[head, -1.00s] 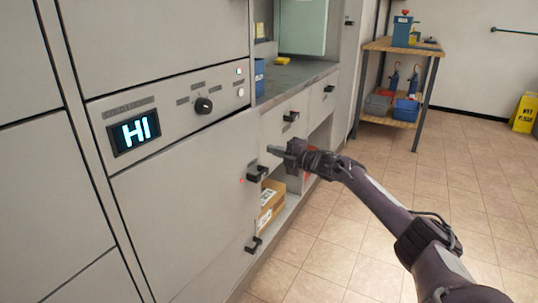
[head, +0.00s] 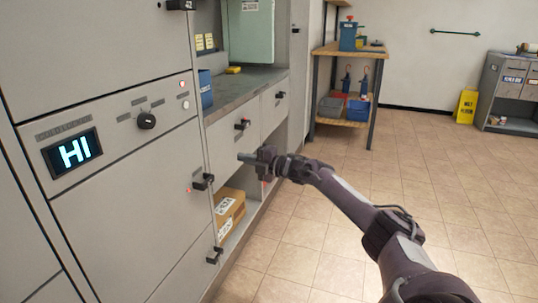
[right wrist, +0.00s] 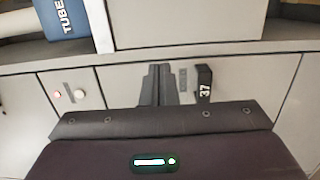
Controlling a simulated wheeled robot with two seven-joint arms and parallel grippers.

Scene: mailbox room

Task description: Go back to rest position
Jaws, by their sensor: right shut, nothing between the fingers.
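My right gripper (head: 246,158) reaches in from the lower right in the head view, in front of the grey cabinet's drawer fronts. Its fingers are together and hold nothing. In the right wrist view the closed fingers (right wrist: 155,85) point at a grey drawer front, beside a black handle (right wrist: 204,84) marked 37. I cannot tell whether the fingertips touch the front. My left gripper is not in view.
The grey cabinet (head: 130,220) with a lit HI display (head: 72,152) fills the left. A cardboard box (head: 228,212) sits on its low shelf. A wooden-topped workbench (head: 345,50) and a yellow wet floor sign (head: 466,106) stand farther back. The tiled floor (head: 440,190) at right is clear.

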